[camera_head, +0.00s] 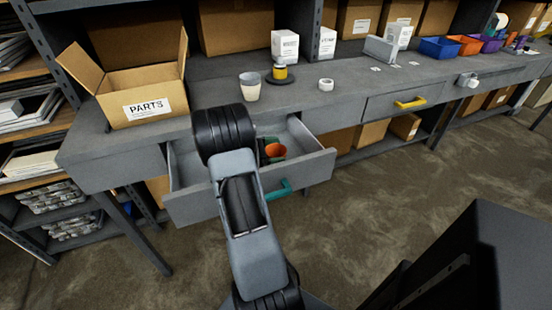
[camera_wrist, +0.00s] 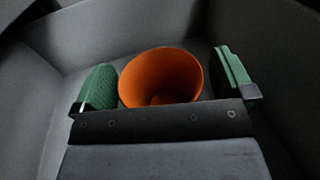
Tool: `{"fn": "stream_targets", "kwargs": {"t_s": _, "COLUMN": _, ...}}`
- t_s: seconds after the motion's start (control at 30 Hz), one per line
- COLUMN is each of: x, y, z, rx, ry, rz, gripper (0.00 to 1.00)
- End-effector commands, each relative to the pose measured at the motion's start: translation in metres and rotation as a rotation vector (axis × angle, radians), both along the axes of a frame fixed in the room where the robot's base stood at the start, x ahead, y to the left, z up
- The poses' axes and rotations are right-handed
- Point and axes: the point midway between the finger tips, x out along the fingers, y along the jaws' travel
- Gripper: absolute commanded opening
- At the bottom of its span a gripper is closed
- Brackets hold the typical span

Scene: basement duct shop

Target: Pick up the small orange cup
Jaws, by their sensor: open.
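The small orange cup (camera_head: 274,150) stands inside the open grey drawer (camera_head: 318,165). In the wrist view the cup (camera_wrist: 161,76) has its round mouth facing the camera. My gripper (camera_wrist: 165,85) is open, with one green finger on each side of the cup. A narrow gap shows at the left finger and another at the right, so neither finger clearly touches it. In the head view my arm hides much of the drawer and most of my gripper. The lower part of the cup is hidden behind the gripper's body in the wrist view.
The drawer walls (camera_wrist: 30,95) surround the gripper closely. On the bench (camera_head: 220,92) above stand a pale cup (camera_head: 250,86), a yellow and black cup (camera_head: 280,73), a tape roll (camera_head: 326,84) and an open PARTS box (camera_head: 150,95). A teal handle (camera_head: 280,189) is on the drawer front.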

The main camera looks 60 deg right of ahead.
Motion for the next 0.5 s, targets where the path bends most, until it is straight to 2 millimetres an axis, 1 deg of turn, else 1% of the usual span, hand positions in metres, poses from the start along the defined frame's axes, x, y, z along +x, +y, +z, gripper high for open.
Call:
{"fn": "stream_targets", "kwargs": {"t_s": 0.17, "x": 0.0002, "y": 0.0001, "z": 0.0001, "rx": 0.0, "ry": 0.0, "rz": 0.0, "gripper": 0.99}}
{"fn": "stream_targets", "kwargs": {"t_s": 0.5, "x": 0.0004, "y": 0.0002, "z": 0.0002, "rx": -0.001, "ry": -0.001, "rz": 0.0, "gripper": 0.67}}
